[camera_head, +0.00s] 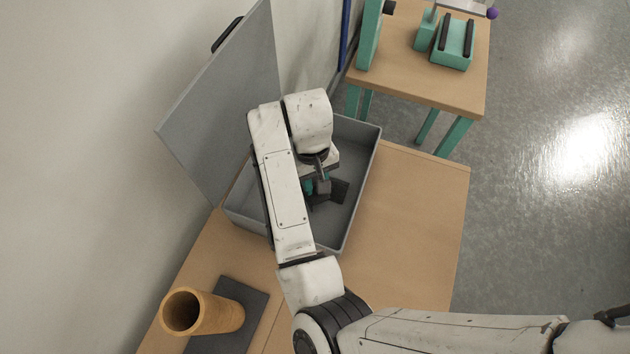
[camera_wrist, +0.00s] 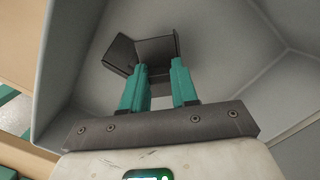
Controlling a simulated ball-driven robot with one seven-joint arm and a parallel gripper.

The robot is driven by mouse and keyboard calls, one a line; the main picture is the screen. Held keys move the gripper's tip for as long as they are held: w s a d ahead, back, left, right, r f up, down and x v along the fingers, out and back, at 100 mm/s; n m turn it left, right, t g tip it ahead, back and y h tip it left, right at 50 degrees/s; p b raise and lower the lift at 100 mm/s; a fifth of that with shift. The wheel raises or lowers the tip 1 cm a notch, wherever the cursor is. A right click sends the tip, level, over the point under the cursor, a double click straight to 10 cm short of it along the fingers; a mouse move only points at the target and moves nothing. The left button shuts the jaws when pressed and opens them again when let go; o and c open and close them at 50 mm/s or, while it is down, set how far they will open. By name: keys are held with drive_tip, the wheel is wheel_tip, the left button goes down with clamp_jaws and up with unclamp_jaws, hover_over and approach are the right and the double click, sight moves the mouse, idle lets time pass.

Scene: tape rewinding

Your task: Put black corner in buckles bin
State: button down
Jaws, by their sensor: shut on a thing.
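The black corner (camera_wrist: 157,50) is a dark angled piece at my gripper's fingertips in the wrist view. It also shows, partly hidden, in the head view (camera_head: 340,190). My gripper (camera_wrist: 160,75) has teal fingers and is shut on the black corner. In the head view my gripper (camera_head: 322,188) is inside the outline of an open grey bin (camera_head: 362,190), partly covered by my arm. No label shows on this bin, so I cannot tell its name. I cannot tell whether the corner touches the bin floor.
The bin's grey lid (camera_head: 225,105) stands open against the wall. The wooden table (camera_head: 415,220) is clear right of the bin. A second table (camera_head: 405,70) holds teal equipment.

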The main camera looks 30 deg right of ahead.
drive_tip(key=shift+f, duration=0.45)
drive_tip(key=c, duration=0.9)
unclamp_jaws()
drive_tip(key=shift+f, duration=0.1)
drive_tip(key=shift+o, duration=0.2)
wheel_tip(320, 180, up, 12)
drive_tip(key=w+p, duration=0.1)
drive_tip(key=p, duration=0.1)
drive_tip(key=shift+w+d, duration=0.15)
drive_tip(key=shift+w, duration=0.05)
